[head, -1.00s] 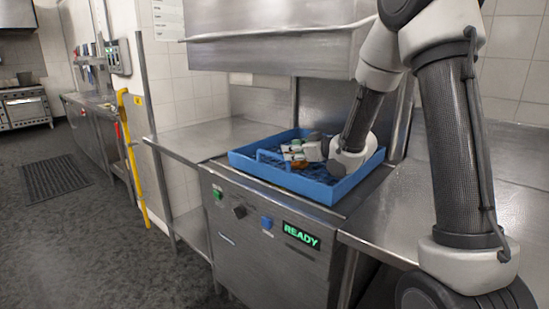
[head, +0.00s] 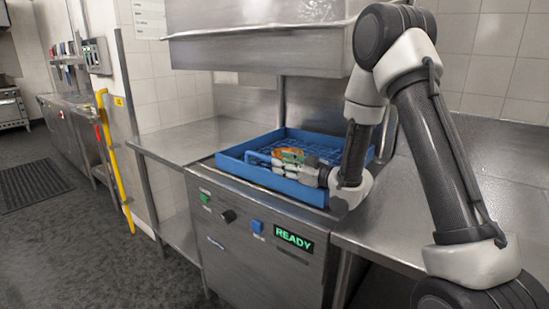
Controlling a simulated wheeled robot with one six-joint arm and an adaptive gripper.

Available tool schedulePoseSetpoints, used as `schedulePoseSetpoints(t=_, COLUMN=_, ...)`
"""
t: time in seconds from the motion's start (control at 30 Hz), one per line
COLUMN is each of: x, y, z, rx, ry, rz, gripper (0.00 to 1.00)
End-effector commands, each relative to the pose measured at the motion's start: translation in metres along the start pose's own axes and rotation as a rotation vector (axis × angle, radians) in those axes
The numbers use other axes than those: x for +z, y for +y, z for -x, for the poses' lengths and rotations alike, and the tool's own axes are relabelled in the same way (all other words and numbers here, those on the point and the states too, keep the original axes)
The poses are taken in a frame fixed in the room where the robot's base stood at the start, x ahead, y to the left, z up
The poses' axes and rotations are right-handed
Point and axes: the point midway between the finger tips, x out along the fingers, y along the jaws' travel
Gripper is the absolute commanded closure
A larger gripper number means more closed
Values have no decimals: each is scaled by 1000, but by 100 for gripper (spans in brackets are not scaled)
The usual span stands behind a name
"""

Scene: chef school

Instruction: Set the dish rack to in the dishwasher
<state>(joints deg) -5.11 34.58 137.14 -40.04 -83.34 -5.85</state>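The dish rack (head: 234,166) is a blue open-topped crate with a grid floor. It sits on the dishwasher's (head: 258,241) steel bed, below the raised hood (head: 262,32). My gripper (head: 282,165) reaches in from the right, low over the near part of the rack. Its fingers lie beside the blue bar along the rack's near side. I cannot tell whether they touch or grip it. An orange patch shows by the fingers. The gripper's wrist and my forearm hide the rack's right part.
The dishwasher's front has a green button, a dark knob, a blue button and a green "READY" display (head: 294,239). Bare steel counters lie to the left (head: 190,138) and right (head: 500,185). A yellow pole (head: 114,160) stands left of the left counter.

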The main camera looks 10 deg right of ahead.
Motion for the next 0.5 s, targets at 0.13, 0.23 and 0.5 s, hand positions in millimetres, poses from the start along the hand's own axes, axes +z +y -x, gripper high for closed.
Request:
schedulePoseSetpoints(t=0.13, x=0, y=-2, z=-14, rx=-5, ry=9, rz=3, gripper=63)
schedulePoseSetpoints(t=0.23, x=0, y=-3, z=-32, rx=-6, ry=8, rz=2, gripper=63)
schedulePoseSetpoints(t=0.5, x=0, y=-2, z=-70, rx=-3, ry=6, rz=2, gripper=63)
